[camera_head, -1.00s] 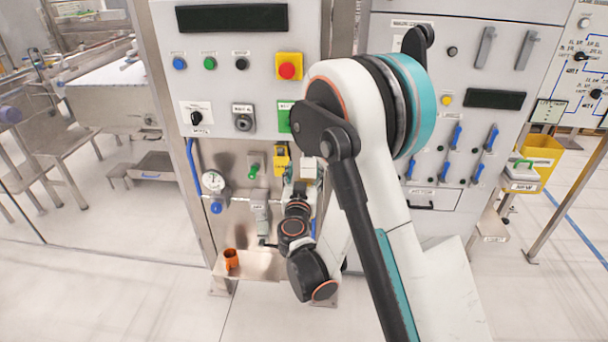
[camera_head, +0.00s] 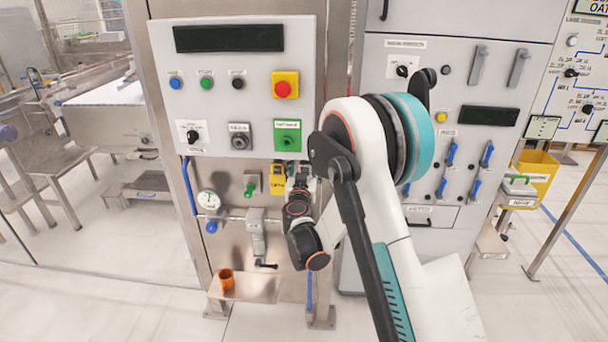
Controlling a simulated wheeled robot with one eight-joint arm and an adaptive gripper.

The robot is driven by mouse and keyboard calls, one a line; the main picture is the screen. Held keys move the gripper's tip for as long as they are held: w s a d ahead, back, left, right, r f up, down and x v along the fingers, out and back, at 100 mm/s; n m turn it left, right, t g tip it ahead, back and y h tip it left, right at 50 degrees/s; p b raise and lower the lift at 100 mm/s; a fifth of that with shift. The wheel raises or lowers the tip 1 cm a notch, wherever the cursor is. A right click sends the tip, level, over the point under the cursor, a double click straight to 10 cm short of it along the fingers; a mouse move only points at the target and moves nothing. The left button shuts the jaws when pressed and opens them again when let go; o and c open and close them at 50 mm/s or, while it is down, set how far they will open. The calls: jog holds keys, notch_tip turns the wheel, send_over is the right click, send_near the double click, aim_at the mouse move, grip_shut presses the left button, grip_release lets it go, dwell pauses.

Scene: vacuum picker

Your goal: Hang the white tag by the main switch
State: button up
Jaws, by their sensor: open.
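My gripper (camera_head: 300,178) is at the lower steel panel, just right of a yellow padlock-like piece (camera_head: 277,178) and below the green plate (camera_head: 288,136). My own wrist hides most of its fingers. It is open, and I see nothing held in it. I cannot pick out the white tag for certain among several small white labels. A black rotary knob on a white plate (camera_head: 402,68) sits at the top of the right cabinet, with a label above it. Another black knob (camera_head: 193,135) is on the left panel. Their labels are too blurred to tell which is the main switch.
A red button on a yellow plate (camera_head: 285,85) is above the green plate. A gauge (camera_head: 208,200), a pipe and a valve (camera_head: 257,228) are left of my gripper. An orange cup (camera_head: 227,280) stands on a low shelf (camera_head: 262,289). A yellow bin (camera_head: 537,168) is at right.

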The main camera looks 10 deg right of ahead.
jog(key=c, duration=1.1)
jog(key=shift+r, duration=0.1)
jog(key=shift+r, duration=0.35)
jog(key=shift+s+a, duration=0.1)
jog(key=shift+s, duration=0.1)
jog(key=shift+v, duration=2.3)
jog(key=shift+s, duration=0.1)
